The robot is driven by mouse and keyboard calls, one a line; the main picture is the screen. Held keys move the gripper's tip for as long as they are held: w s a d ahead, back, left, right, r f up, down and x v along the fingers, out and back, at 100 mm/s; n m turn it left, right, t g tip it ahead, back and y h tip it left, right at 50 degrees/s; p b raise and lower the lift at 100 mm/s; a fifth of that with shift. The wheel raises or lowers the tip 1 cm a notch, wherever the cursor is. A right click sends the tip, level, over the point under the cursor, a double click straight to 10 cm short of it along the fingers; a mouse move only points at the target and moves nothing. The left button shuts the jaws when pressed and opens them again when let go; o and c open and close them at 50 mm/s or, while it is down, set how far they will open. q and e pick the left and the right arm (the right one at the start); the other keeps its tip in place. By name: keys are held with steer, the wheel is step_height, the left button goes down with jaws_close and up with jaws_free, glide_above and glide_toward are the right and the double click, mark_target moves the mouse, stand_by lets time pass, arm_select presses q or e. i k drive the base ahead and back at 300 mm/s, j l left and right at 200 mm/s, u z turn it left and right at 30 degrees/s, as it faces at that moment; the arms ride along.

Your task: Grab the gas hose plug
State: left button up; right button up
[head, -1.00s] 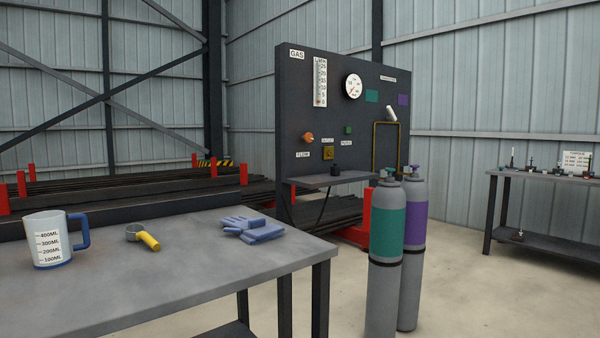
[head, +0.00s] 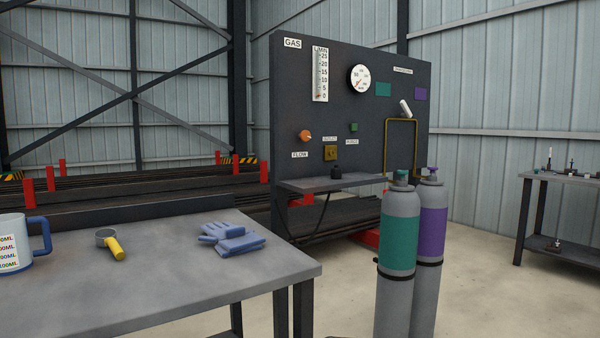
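A grey gas panel (head: 290,110) stands ahead, with a narrow shelf (head: 310,185) on its front. Neither of my grippers shows in the head view.
A table at the near left (head: 150,280) holds a measuring mug (head: 12,245), a yellow-handled tool (head: 112,245) and blue gloves (head: 232,237). Two gas cylinders, green-banded (head: 398,243) and purple-banded (head: 433,235), stand right of the shelf. Another table (head: 575,178) is far right. Open floor lies between.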

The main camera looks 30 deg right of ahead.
mark_target(336, 171)
steer(key=l+u, duration=0.35)
steer(key=l, duration=1)
steer(key=l+u, duration=0.3)
steer(key=l, duration=1.05)
